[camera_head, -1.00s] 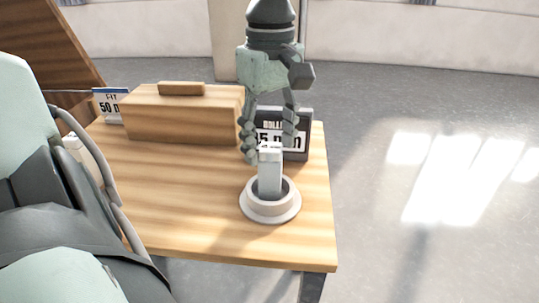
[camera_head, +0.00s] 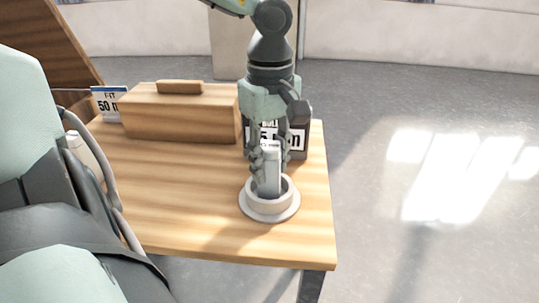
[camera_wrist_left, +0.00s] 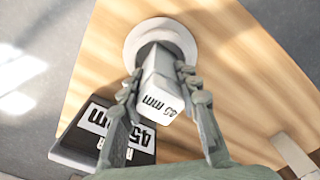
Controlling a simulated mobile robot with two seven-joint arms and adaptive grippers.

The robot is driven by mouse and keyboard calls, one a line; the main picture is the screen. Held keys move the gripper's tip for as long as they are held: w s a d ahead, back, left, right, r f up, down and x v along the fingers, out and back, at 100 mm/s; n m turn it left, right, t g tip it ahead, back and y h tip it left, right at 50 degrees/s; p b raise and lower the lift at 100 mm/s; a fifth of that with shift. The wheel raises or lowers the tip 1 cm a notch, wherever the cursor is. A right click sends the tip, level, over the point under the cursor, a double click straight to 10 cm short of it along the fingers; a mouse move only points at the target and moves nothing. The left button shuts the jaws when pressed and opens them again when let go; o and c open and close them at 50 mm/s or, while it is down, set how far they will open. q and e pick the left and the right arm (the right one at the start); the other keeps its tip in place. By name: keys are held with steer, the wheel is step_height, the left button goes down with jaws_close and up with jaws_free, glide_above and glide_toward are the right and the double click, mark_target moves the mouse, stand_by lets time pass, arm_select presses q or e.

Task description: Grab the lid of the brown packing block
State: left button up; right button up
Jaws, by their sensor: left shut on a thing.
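The brown packing block (camera_head: 180,115) is a wood-grain box at the back of the table. The left wrist view shows this block (camera_wrist_left: 158,88) between the fingers, marked 45 mm. My right gripper is not in view.
The wooden table (camera_head: 180,205) has free room in front of the brown block. A dark block with a white label (camera_head: 299,140) stands behind the holder. A 50 mm sign (camera_head: 108,104) is at the back left. A pale container (camera_head: 86,152) stands at the left edge.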

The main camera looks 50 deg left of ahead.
arm_select(q)
jaws_close()
